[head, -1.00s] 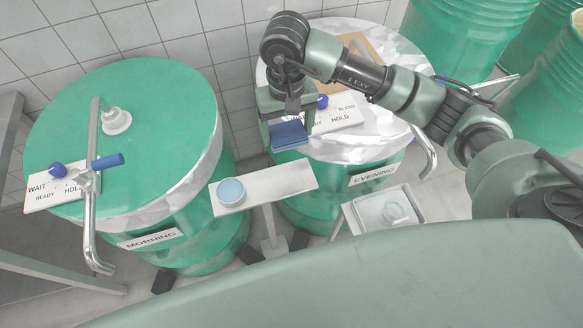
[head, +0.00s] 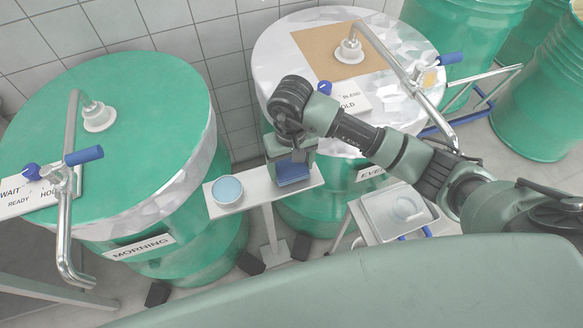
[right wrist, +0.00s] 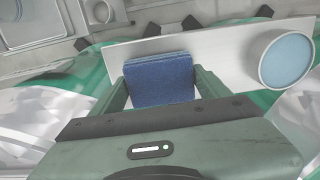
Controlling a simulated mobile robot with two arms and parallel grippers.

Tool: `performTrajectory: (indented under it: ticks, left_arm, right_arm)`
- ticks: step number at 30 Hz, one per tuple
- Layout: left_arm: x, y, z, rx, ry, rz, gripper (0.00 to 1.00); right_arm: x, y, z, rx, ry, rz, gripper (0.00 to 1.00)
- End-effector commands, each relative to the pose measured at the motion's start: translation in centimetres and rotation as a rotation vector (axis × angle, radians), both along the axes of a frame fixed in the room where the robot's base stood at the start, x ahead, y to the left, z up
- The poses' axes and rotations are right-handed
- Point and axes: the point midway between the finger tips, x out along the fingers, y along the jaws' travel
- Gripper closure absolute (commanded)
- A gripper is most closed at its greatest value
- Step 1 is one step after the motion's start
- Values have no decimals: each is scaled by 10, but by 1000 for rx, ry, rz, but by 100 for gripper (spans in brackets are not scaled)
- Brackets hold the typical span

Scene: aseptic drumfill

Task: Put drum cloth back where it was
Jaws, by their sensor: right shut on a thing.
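The blue drum cloth (head: 292,172) is a folded pad held in my right gripper (head: 288,168). It is over the right part of the small white stand's shelf (head: 255,190), between the two drums. The right wrist view shows the cloth (right wrist: 158,80) between the two fingers, with the white shelf (right wrist: 222,55) close beneath it. I cannot tell whether the cloth touches the shelf. A round dish with a light blue top (head: 227,190) stands on the shelf to the left of the cloth. My left gripper is not in view.
The MORNING drum (head: 120,140) stands left and the EVENING drum (head: 300,70) behind right, each with bent metal pipework on top. A brown square sheet (head: 325,52) lies on the EVENING drum lid. A metal tray (head: 375,212) stands right of the shelf.

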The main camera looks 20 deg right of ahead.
Motion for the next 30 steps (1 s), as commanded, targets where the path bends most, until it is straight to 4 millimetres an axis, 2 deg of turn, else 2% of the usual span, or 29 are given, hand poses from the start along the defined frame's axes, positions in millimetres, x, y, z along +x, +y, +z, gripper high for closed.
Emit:
performTrajectory:
  ticks: [1, 8, 14, 15, 17, 26, 30]
  left_arm:
    - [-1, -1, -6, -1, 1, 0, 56]
    - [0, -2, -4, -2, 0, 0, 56]
    - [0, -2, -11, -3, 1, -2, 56]
    - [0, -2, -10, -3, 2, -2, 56]
    - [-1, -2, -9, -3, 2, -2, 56]
    - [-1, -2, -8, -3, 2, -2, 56]
    - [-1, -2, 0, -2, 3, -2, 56]
  right_arm:
    - [-1, 1, -9, 1, 0, 1, 61]
    - [-1, 1, -8, 0, -1, 2, 61]
    - [0, 0, -13, -1, -3, 3, 61]
    - [0, 1, -12, 0, -2, 3, 18]
    - [0, 1, -11, 0, -2, 3, 2]
    - [-1, 1, -11, 0, -1, 3, 2]
    - [-1, 1, -3, 1, -1, 2, 2]
